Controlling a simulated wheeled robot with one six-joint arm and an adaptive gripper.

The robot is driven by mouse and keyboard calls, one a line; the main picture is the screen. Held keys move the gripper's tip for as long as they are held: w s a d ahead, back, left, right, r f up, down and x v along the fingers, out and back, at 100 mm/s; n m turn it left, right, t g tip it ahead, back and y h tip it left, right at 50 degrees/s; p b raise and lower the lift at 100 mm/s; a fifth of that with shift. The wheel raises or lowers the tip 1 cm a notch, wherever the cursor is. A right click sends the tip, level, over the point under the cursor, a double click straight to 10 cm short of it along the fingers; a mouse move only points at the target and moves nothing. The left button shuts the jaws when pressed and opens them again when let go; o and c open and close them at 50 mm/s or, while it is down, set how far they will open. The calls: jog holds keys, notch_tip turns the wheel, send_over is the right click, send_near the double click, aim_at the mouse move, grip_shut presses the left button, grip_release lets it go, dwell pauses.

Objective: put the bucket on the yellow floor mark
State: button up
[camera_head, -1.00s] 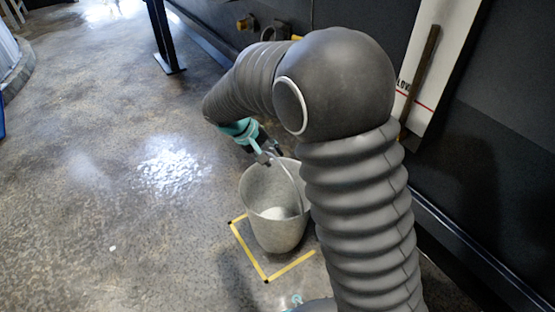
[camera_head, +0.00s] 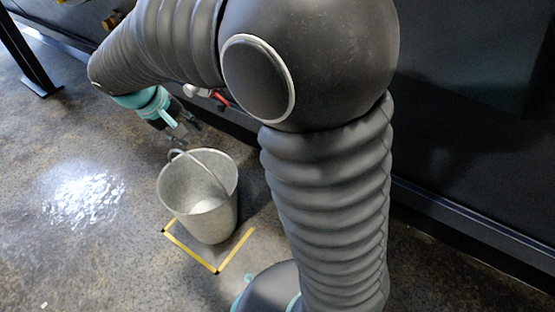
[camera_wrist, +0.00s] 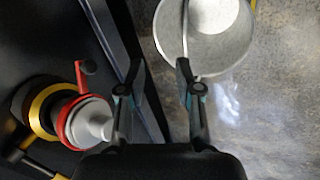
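The grey metal bucket (camera_head: 203,222) stands upright on the floor. In the head view its base appears inside the yellow floor mark (camera_head: 190,252); the mark's far side is hidden behind it. The bucket's thin handle is raised, leaning toward my gripper. My gripper (camera_head: 184,132) is just above and behind the bucket's rim. In the wrist view my gripper (camera_wrist: 157,70) has its two fingers spread with nothing between them. The bucket (camera_wrist: 168,32) shows there at the top, its handle running down to the right finger; I cannot tell whether they touch.
A dark machine wall (camera_head: 460,130) runs along the right and back. In the wrist view a red, yellow and white fitting (camera_wrist: 75,120) sits on a dark surface at the left. A dark post (camera_head: 28,60) stands at the upper left. The floor left of the bucket is clear.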

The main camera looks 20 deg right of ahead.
jog(key=s+d+r+m+t+y, duration=0.1)
jog(key=s+d+r+m+y, duration=0.1)
jog(key=s+d, duration=0.5)
jog(key=s+d+r+m+t+y, duration=0.2)
jog(key=s+d, duration=0.5)
jog(key=s, duration=0.7)
jog(key=shift+s+d+r, duration=0.2)
jog(key=shift+d+r, duration=0.2)
jog(key=shift+r, duration=0.05)
dwell(0.7)
